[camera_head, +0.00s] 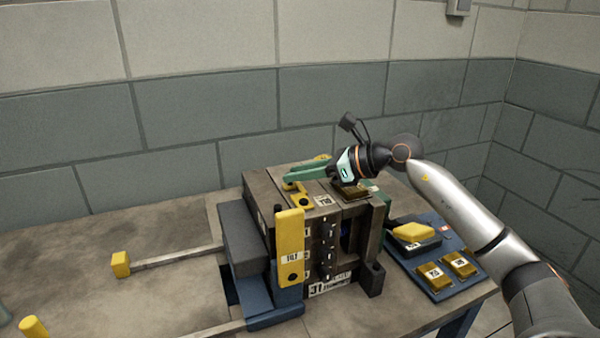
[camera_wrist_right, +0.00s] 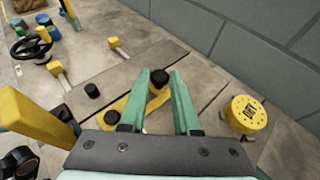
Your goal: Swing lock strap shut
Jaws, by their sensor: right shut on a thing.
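The lock strap (camera_head: 300,196) is a short yellow plate lying on top of the grey-brown mould block (camera_head: 253,186). In the right wrist view the strap (camera_wrist_right: 135,108) runs slantwise, with a black knob at its far end. My right gripper (camera_head: 290,180) reaches in from the right, its green fingers low over the block top. In the wrist view the fingers (camera_wrist_right: 160,80) close around the strap's knob end. A separate black peg (camera_wrist_right: 92,90) stands beside the strap, apart from it. The strap's near end is partly hidden by my gripper. My left gripper is out of view.
An upright yellow bar (camera_head: 290,245) stands on the block's front. A blue board (camera_head: 434,281) with yellow pieces lies to the right. A yellow-tipped rod (camera_head: 121,264) extends left. A round yellow cap (camera_wrist_right: 246,113) shows beside the fingers. The left bench top is mostly clear.

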